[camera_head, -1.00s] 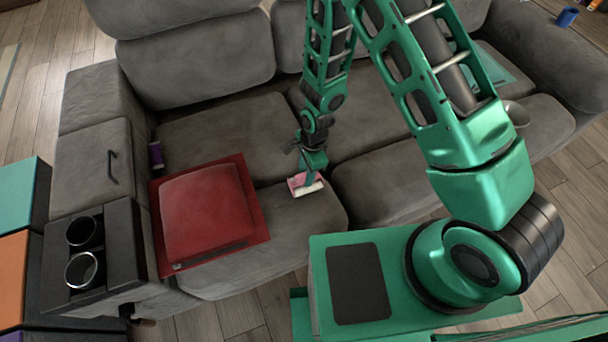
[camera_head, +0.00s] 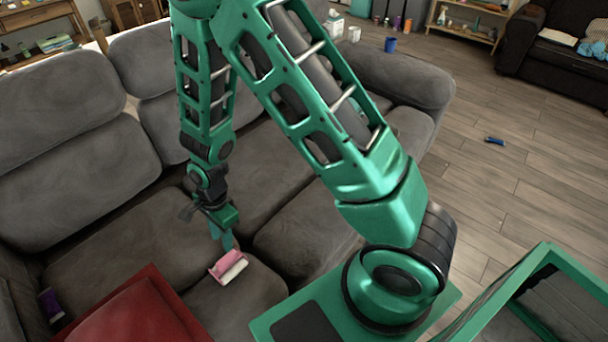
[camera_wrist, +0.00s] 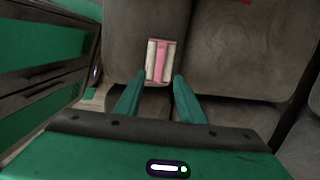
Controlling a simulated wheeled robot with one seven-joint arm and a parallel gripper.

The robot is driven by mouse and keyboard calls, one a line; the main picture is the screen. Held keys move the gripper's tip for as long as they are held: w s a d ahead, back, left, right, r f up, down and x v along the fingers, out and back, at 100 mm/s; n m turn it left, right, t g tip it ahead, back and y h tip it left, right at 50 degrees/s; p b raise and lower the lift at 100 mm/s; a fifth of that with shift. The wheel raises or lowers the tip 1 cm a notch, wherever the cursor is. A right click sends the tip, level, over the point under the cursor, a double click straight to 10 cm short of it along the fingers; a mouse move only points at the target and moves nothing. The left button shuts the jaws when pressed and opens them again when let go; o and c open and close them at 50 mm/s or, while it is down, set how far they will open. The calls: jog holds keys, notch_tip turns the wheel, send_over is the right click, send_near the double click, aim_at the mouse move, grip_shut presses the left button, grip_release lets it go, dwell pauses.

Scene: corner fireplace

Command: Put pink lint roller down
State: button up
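The pink lint roller (camera_head: 228,267), pink with a white roll, lies on the front of the grey sofa seat cushion (camera_head: 250,295). My gripper (camera_head: 228,246) points down just above it, its fingertips close to the roller's far edge. In the wrist view the lint roller (camera_wrist: 161,61) lies just beyond the two spread green fingertips (camera_wrist: 160,76), on the grey cushion. The gripper looks open, with no clear contact on the roller. Whether a fingertip still touches it is hard to tell.
A red cushion (camera_head: 135,318) lies on the seat at lower left, with a purple item (camera_head: 50,305) beside it. The sofa backrest (camera_head: 70,175) stands behind my arm. Wooden floor (camera_head: 490,185) is open at right, with a small blue object (camera_head: 494,140) on it.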

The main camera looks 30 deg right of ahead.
jog(key=s+d+r+n+h, duration=0.2)
jog(key=d+r+n, duration=0.2)
jog(key=d+r, duration=1.75)
jog(key=s+d+r+n, duration=0.2)
jog(key=s+d+r, duration=0.2)
jog(key=s, duration=0.5)
jog(key=s+d+r+n, duration=0.2)
jog(key=s+d+r, duration=0.3)
jog(key=s+d, duration=0.3)
jog(key=shift+s+y, duration=0.4)
jog(key=shift+s, duration=0.75)
jog(key=shift+w+f, duration=0.25)
jog(key=shift+w, duration=0.45)
jog(key=shift+o, duration=0.4)
